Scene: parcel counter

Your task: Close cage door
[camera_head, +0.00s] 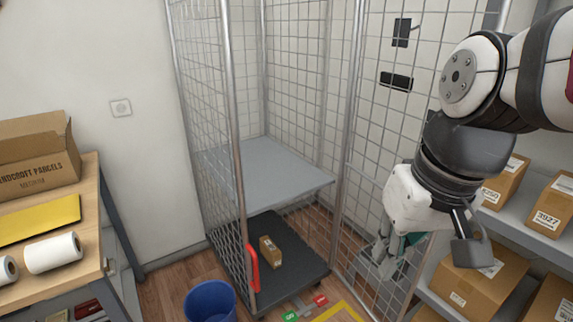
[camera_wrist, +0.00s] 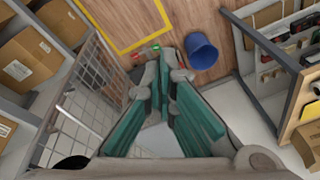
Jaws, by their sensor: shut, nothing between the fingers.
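The cage door (camera_head: 372,130) is a wire mesh panel on the right side of the tall roll cage (camera_head: 232,120). It stands swung open, leaving the cage front uncovered. It has black fittings near its top. The door mesh also shows at the left of the wrist view (camera_wrist: 88,92). My gripper (camera_head: 385,268) is low beside the door's lower part; its teal-lined fingers are shut and empty in the wrist view (camera_wrist: 164,52). In the wrist view the mesh lies to the left of the fingers, and I cannot tell whether they touch it.
Inside the cage are a grey shelf (camera_head: 262,172) and a small parcel (camera_head: 270,251) on the dark base. A blue bin (camera_head: 210,301) stands at the cage's front left. Parcel shelves (camera_head: 505,225) are close on the right; a wooden bench (camera_head: 92,205) is left. Yellow floor marking (camera_head: 345,311) lies in front.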

